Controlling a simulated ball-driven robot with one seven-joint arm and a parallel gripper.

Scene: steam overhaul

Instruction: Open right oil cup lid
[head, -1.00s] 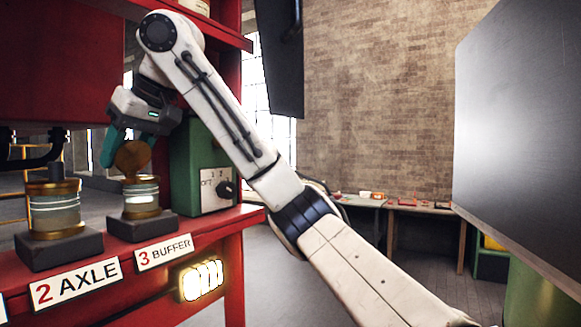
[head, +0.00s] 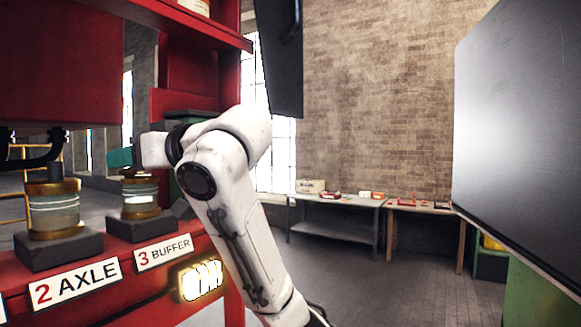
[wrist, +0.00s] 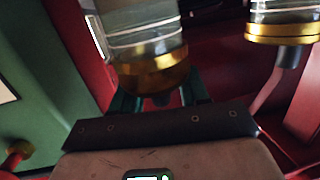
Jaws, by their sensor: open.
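The right oil cup (head: 140,192) stands on a dark block behind the "3 BUFFER" label. It is glass with brass bands. In the wrist view this cup (wrist: 145,45) appears upside down, its brassy end (wrist: 155,75) towards my gripper. My gripper (wrist: 160,100) is open, with a teal finger on each side of that end; a small dark part lies between them. Contact cannot be told. In the head view only a teal part of my gripper (head: 120,157) shows above the cup. The raised lid disc is not distinguishable there now, so its angle is unclear.
The "2 AXLE" oil cup (head: 54,210) stands close on the left, also in the wrist view (wrist: 283,28). A green box (wrist: 40,60) is on the cup's other side. The red shelf (head: 205,28) overhangs. Workbenches (head: 335,205) stand at the back, with open floor before them.

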